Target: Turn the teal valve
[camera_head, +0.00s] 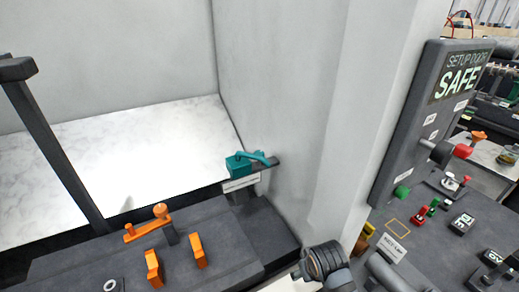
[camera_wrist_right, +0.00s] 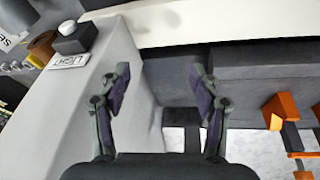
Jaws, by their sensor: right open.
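The teal valve (camera_head: 247,163) is a small teal block with a lever handle, in the middle of the head view. It sits on a dark bracket against the pale wall, above a white label (camera_head: 240,183). The lever points to the right. In the right wrist view, my right gripper (camera_wrist_right: 160,95) is open, with nothing between its two fingers. The teal valve does not show in that view. In the head view, a part of my right arm shows at the bottom, right of and below the valve; its fingers cannot be made out. My left gripper is not in view.
An orange lever (camera_head: 148,226) and two orange blocks (camera_head: 154,269) (camera_head: 198,251) stand on the dark bench left of the valve. A pale pillar (camera_head: 345,140) separates it from a "SETUP DOOR SAFE" panel (camera_head: 430,125). A white marbled surface (camera_head: 120,150) lies behind.

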